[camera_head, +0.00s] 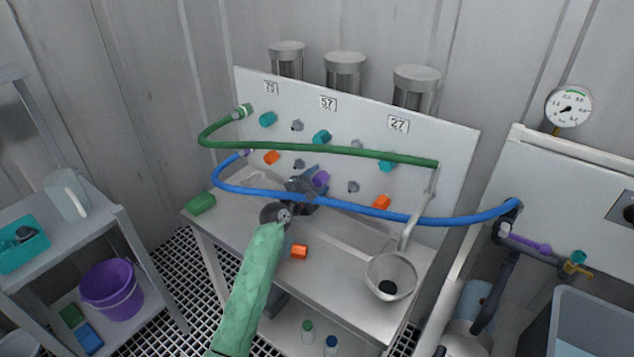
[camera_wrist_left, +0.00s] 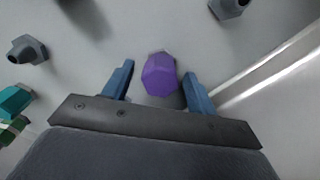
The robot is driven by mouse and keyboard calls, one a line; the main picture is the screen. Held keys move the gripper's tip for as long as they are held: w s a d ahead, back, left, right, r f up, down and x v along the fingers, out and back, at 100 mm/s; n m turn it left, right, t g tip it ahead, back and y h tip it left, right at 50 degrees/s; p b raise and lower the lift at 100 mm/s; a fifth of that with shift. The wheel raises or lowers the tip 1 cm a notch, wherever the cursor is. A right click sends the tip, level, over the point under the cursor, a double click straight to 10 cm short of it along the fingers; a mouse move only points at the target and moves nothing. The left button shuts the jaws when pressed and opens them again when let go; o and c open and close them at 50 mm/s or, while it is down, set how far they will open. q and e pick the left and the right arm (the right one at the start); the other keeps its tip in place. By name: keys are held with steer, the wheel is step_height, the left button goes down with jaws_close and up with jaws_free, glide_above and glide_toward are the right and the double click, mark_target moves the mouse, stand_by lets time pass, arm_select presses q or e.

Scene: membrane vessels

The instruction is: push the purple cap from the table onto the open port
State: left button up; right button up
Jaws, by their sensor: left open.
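The purple cap (camera_head: 321,178) is at the upright white panel, in the column under the label 57, not on the table. In the left wrist view the purple cap (camera_wrist_left: 160,75) sits between my finger pads, with a bit of grey showing at its far edge. Whether it is fully seated on a port is hidden. My left gripper (camera_head: 311,181) is open around the cap, with a visible gap to the finger on each side. Bare grey ports (camera_head: 353,187) show on the panel; one grey port (camera_wrist_left: 28,50) is left of the gripper in the wrist view. My right gripper is out of view.
A green hose (camera_head: 320,149) and a blue hose (camera_head: 380,212) arch in front of the panel, the blue one close to my left gripper.

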arm_select(q)
steer(key=shift+s+a, duration=0.1)
steer(key=b+v, duration=0.1)
steer(key=v, duration=0.5)
steer(key=shift+s+f, duration=0.1)
steer(key=shift+s+a, duration=0.5)
steer(key=shift+s, duration=0.05)
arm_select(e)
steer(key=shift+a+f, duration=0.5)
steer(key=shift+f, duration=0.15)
